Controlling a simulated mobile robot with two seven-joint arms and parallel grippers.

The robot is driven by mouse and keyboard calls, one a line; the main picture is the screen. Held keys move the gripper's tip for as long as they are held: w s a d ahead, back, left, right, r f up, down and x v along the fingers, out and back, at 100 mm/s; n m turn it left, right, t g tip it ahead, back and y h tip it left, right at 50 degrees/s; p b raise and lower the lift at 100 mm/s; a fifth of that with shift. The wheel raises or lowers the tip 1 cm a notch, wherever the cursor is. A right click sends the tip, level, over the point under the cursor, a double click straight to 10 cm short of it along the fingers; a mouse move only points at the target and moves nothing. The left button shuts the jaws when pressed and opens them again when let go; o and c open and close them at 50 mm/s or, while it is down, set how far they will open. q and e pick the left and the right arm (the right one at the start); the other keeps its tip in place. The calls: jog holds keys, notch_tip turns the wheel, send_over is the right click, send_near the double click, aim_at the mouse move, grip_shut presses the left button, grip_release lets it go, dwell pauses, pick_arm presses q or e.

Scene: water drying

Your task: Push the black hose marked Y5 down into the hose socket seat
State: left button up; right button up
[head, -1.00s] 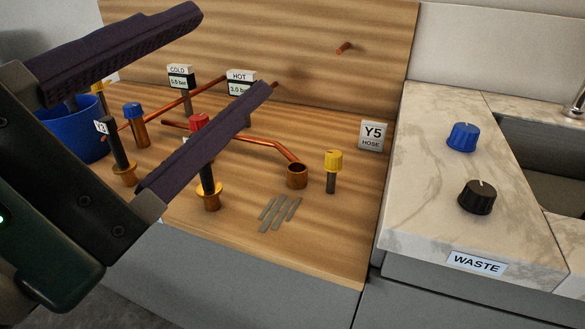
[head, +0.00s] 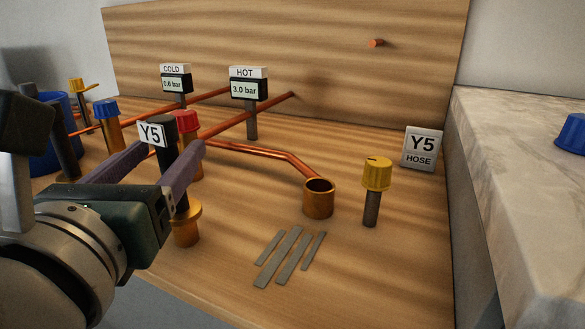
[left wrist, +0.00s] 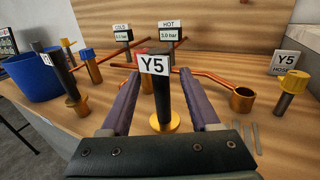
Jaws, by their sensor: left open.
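The black hose (head: 171,152) carries a white Y5 label and stands upright in a brass flanged base (head: 186,232). My left gripper (head: 172,147) is open, with one purple finger on each side of the hose. In the left wrist view the hose (left wrist: 163,98) stands between the open fingers, with a gap on both sides. An open copper cup (head: 318,200) at the end of a bent copper pipe stands to the right, near the Y5 HOSE sign (head: 421,148). I cannot tell which fitting is the socket seat. My right gripper is not in view.
A yellow-capped post (head: 375,190) stands right of the cup. Several flat grey strips (head: 290,255) lie in front. A red-capped valve (head: 186,122) is just behind the hose. Another black hose (left wrist: 60,72), a blue-capped post (head: 106,125) and a blue bucket (left wrist: 30,80) are left.

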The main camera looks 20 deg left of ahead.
pick_arm(q)
jog(key=x, duration=0.4)
jog(key=shift+w+a, duration=0.1)
jog(key=shift+w, duration=0.25)
grip_shut()
jog(key=shift+r, duration=0.1)
